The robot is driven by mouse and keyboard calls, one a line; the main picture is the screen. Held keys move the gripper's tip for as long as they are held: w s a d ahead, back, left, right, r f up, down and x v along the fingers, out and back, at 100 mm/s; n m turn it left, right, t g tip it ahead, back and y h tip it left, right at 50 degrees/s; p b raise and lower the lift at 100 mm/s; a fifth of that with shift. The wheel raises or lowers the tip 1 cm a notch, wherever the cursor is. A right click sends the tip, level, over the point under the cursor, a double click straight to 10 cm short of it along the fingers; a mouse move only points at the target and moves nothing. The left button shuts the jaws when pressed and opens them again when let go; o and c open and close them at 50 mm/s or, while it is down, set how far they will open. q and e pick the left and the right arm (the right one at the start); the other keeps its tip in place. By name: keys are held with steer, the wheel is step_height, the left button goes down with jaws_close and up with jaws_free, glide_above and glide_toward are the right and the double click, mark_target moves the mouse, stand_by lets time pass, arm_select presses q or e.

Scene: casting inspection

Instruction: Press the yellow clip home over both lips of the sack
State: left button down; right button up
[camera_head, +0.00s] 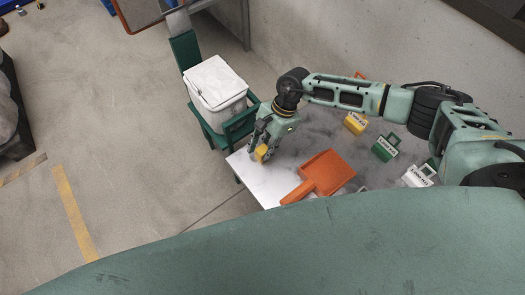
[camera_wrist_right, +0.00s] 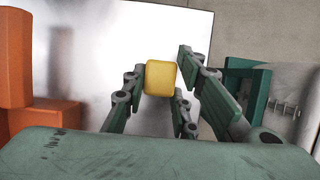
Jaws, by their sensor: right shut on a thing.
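My right gripper (camera_head: 262,150) is shut on a small yellow block-shaped piece, which I take as the yellow clip (camera_head: 262,154), above the left end of the table. In the right wrist view the yellow clip (camera_wrist_right: 160,77) sits between the fingers of my right gripper (camera_wrist_right: 160,85), over a white surface. A white, box-shaped thing with a pale top, perhaps the sack (camera_head: 216,82), stands in a green frame (camera_head: 240,124), behind and left of the gripper. The clip is apart from it. I cannot make out the two lips. My left gripper is not in view.
An orange scoop (camera_head: 327,172) lies on the table near the gripper. Yellow (camera_head: 355,123), green (camera_head: 385,147) and white (camera_head: 418,176) labelled pieces lie further right. A white sheet or panel (camera_head: 262,184) covers the table's left end. The floor to the left is mostly clear.

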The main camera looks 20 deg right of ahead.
steer(key=shift+c, duration=1.2)
